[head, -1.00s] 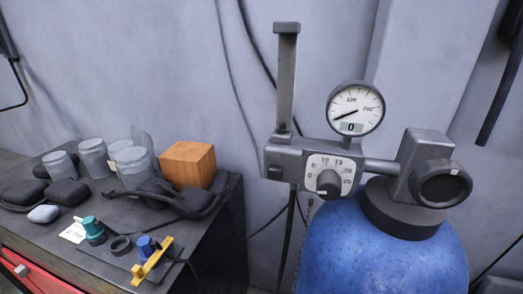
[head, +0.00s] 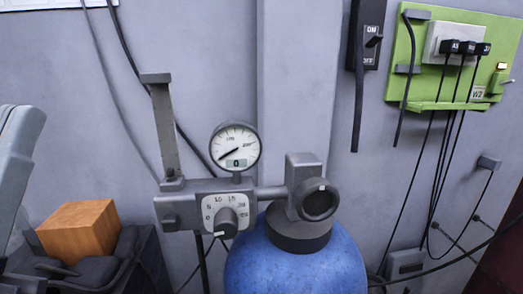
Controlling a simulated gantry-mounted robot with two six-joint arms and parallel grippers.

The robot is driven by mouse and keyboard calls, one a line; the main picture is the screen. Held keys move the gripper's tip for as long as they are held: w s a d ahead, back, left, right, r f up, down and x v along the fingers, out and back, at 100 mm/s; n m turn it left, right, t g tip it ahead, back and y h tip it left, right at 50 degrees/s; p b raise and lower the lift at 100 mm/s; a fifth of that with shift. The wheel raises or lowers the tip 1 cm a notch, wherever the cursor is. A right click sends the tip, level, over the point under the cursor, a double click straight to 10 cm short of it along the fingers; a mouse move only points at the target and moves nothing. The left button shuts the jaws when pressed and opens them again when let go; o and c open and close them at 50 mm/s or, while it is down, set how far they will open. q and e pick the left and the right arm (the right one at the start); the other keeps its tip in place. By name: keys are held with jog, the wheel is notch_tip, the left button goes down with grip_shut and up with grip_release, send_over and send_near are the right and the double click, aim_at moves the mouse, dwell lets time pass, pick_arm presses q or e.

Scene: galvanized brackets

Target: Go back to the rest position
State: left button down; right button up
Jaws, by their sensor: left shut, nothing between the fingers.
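My right gripper is not in view.
A blue cylinder (head: 296,268) with a grey regulator (head: 205,207) and a round gauge (head: 235,147) stands in the middle. A wooden block (head: 80,232) sits on the dark bench at lower left. A green board (head: 412,85) with cables and a switch (head: 368,40) hang on the wall.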

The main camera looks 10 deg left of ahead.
pick_arm(q)
notch_tip(320, 180, up, 19)
jog(key=w+d+h+p, duration=0.1)
jog(key=d+h+p, duration=0.15)
jog(key=p, duration=1.85)
notch_tip(320, 180, down, 51)
jog(key=a+b, duration=0.1)
jog(key=b, duration=5)
jog(key=shift+g+b, duration=0.35)
jog(key=shift+g, duration=0.05)
jog(key=c, duration=1.6)
grip_release()
jog(key=shift+w+h, duration=0.1)
jog(key=shift+h, duration=0.15)
